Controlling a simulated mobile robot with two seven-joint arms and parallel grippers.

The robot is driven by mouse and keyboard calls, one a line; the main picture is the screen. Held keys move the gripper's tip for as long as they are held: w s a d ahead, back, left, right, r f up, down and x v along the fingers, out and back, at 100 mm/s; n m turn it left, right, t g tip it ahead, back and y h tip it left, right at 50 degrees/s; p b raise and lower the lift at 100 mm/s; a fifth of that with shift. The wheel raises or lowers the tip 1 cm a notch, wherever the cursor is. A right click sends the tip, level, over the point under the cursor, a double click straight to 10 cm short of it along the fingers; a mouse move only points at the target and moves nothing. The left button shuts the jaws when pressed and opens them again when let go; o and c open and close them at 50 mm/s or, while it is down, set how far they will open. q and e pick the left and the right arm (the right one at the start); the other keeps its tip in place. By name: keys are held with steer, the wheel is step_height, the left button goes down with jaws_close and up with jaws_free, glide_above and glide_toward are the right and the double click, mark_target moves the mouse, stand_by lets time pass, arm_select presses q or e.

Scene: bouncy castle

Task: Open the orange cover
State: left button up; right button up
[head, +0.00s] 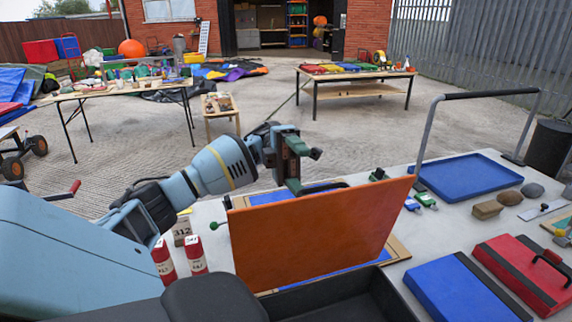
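The orange cover (315,238) is a flat rectangular panel. It stands raised at a steep angle over a wood-edged base with blue parts (385,257) on the grey work table. My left gripper (303,172) is at the cover's upper edge, on its far side, left of the middle. A dark handle-like bar (322,187) shows just above that edge beside the gripper. The fingertips are partly hidden by the cover, so I cannot tell whether they are shut on anything. My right gripper is not in view.
Two red cylinders (196,255) stand close left of the cover. Other tables stand farther back.

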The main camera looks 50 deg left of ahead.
mark_target(281, 203)
arm_select(q)
steer(key=s+d, duration=0.2)
steer(key=s, duration=0.1)
steer(key=s+d+r, duration=0.1)
steer(key=s+d, duration=0.2)
steer(key=s+d+r, duration=0.1)
steer(key=s+d, duration=0.1)
steer(key=s, duration=0.1)
steer(key=shift+s+d+b, duration=0.2)
steer(key=shift+b, duration=0.1)
steer(key=c, duration=0.3)
steer(key=shift+s+d, duration=0.65)
